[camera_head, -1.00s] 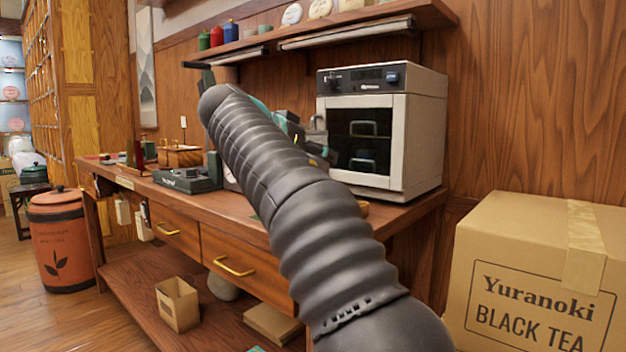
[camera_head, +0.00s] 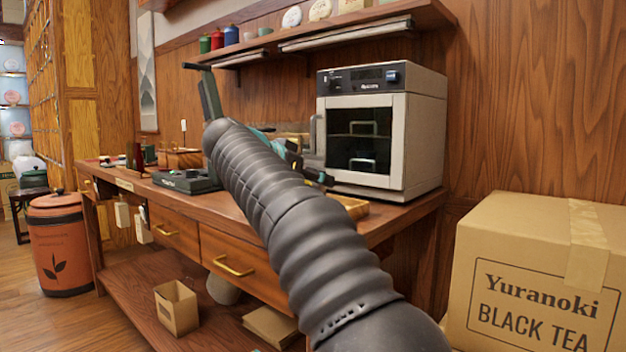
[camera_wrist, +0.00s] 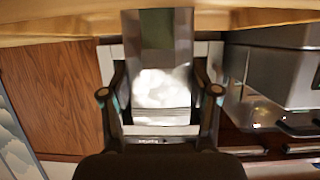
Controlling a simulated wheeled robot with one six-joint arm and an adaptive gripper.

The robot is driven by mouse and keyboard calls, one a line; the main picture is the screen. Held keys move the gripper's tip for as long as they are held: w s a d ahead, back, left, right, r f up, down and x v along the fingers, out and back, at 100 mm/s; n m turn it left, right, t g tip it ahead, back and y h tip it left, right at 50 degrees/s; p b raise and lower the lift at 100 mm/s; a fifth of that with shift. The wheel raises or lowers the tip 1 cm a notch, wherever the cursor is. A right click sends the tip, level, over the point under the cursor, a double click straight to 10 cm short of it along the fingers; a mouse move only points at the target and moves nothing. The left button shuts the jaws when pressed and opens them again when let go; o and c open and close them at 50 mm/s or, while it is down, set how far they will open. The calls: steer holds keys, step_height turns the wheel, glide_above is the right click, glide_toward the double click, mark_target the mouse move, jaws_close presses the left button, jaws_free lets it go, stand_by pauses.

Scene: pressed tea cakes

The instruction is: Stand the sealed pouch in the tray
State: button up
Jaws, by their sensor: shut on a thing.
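In the wrist view my gripper (camera_wrist: 160,68) is shut on the pouch (camera_wrist: 160,90), which shows a bright, shiny pale face and a darker band at its far end. A finger lies along each side of it. In the head view my gripper (camera_head: 295,160) is partly hidden behind my arm, above the bench in front of the oven; the pouch cannot be made out there. A small light-wood tray (camera_head: 352,208) sits on the bench's right part, partly covered by my arm. Light wood also crosses the top of the wrist view; I cannot tell if it is the tray.
The white oven (camera_head: 397,150) stands at the bench's right end, close to my gripper. A dark device (camera_head: 185,181) with a raised arm stands left on the bench (camera_head: 235,225). A shelf (camera_head: 370,30) hangs above. A cardboard box (camera_head: 540,275) stands right.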

steer(key=o, duration=1)
steer(key=shift+c, duration=0.2)
steer(key=shift+r, duration=0.1)
steer(key=p+v, duration=0.1)
steer(key=v, duration=1.1)
steer(key=shift+p, duration=0.4)
steer(key=shift+d, duration=0.1)
